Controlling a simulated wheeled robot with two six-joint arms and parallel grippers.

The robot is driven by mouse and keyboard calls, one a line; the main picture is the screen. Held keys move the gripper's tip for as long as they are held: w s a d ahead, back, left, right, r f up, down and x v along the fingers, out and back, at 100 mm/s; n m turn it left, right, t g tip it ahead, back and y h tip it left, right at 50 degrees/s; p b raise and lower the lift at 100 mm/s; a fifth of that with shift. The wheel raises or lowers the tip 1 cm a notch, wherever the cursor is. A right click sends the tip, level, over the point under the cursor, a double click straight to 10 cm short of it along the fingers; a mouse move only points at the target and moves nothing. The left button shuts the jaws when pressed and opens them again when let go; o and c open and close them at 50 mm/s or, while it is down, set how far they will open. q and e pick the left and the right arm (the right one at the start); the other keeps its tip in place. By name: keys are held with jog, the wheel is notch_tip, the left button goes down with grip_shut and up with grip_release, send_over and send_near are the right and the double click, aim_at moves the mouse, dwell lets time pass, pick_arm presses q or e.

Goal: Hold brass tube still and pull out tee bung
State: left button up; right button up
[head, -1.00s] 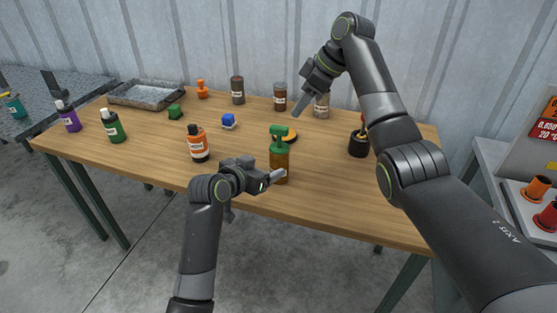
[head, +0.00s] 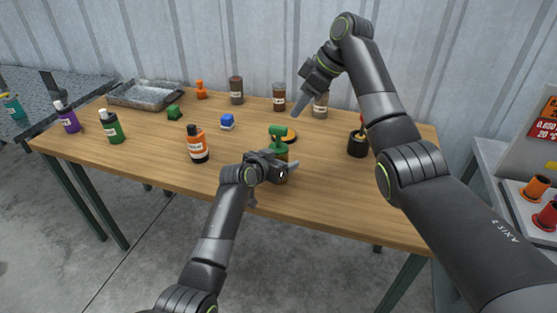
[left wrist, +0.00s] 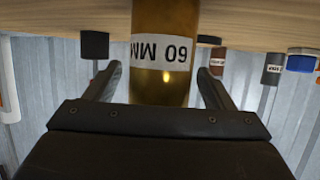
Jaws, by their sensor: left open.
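The brass tube (head: 282,181) stands upright near the front edge of the table, with the green tee bung (head: 278,131) in its top. My left gripper (head: 276,180) is at the tube and partly hides it. In the left wrist view the tube (left wrist: 165,25) with its white label comes between the fingers of the left gripper (left wrist: 160,70), one on each side. The fingers are open, with gaps to the tube. My right gripper (head: 305,100) hangs above the table behind the bung, apart from it. Its finger opening cannot be made out.
An orange bottle (head: 197,146) stands left of the tube. A black cup (head: 357,145) stands to the right. A metal tray (head: 147,95) is at the back left. The front right tabletop is clear.

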pick_arm(q)
jog(key=shift+c, duration=0.3)
jog(key=c, duration=1.1)
jog(key=shift+o, duration=0.2)
